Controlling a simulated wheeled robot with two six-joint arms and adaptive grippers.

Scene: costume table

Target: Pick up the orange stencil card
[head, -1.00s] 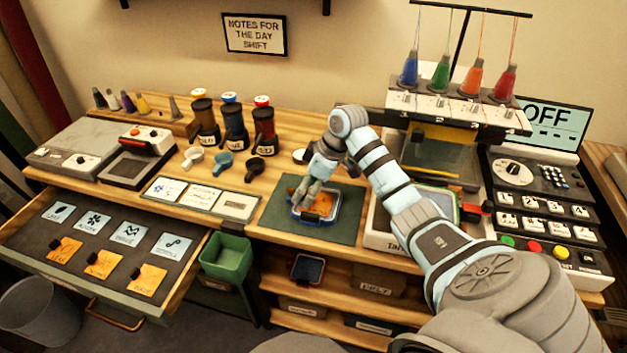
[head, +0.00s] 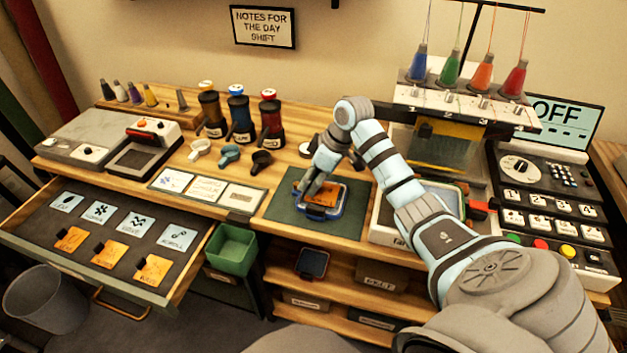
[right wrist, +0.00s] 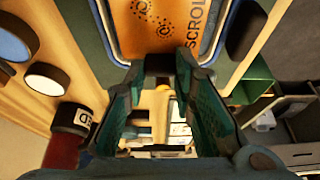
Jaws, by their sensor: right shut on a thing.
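An orange stencil card (head: 323,192) is at the blue-rimmed frame (head: 339,207) on the green mat. In the right wrist view, the card (right wrist: 190,22) reads "SCROLL" and has dark motifs. My right gripper (head: 309,188) is at the card's left edge in the head view. Its fingers (right wrist: 158,62) come together at the card's edge, shut on the card. The gripped spot is mostly hidden between the fingers. I cannot tell whether the card is clear of the frame. More orange cards (head: 110,254) lie in the open drawer. My left gripper is not in view.
The open drawer (head: 60,205) also holds several pale cards. A green bin (head: 232,248) hangs beside it.

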